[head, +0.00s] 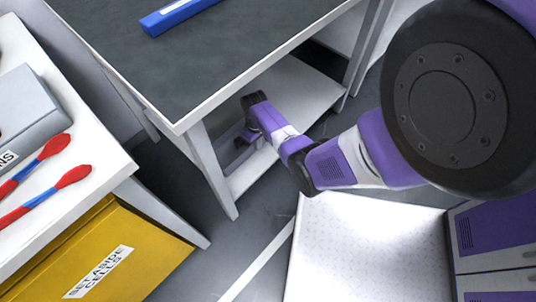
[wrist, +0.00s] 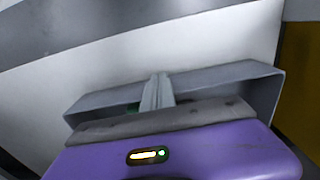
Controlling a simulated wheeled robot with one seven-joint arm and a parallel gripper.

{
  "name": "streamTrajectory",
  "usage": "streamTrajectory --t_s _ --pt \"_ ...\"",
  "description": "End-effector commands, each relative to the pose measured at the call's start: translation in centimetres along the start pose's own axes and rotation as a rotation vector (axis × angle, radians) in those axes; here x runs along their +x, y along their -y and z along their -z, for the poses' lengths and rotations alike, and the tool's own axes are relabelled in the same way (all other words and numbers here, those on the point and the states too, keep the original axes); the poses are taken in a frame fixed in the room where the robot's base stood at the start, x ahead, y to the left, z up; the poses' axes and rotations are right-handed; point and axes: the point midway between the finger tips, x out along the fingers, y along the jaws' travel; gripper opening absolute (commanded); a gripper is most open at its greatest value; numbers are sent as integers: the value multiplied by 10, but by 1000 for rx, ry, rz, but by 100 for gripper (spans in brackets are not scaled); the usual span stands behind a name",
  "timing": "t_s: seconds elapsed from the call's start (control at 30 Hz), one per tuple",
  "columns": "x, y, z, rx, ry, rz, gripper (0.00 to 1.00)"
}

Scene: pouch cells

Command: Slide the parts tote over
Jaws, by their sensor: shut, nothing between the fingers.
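A pale surface lies beyond the fingertips. In the head view my arm reaches down beneath the dark-topped table (head: 190,65), over its white lower shelf (head: 308,92). The gripper end is small there and partly hidden by the arm and the table's side.
A yellow bin (head: 150,240) labelled "SET ASIDE CELLS" stands under the white left bench (head: 90,180). A grey box (head: 28,105) and red-and-blue tools (head: 55,157) lie on that bench. A blue object (head: 178,14) lies on the dark table. Table legs border my arm.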

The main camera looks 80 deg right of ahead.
Motion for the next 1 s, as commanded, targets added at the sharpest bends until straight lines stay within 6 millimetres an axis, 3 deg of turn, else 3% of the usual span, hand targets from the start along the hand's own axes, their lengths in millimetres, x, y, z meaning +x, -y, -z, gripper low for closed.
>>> streamTrajectory --t_s 0.03,0.2,0.4,0.57,1.0 --pt "4 0 16 -4 -6 -2 0" --pt "5 0 55 -3 -6 -1 0" --pt "3 0 85 -1 -5 0 0" --pt "0 0 93 0 -4 1 0" --pt "-2 2 90 0 -2 1 0"
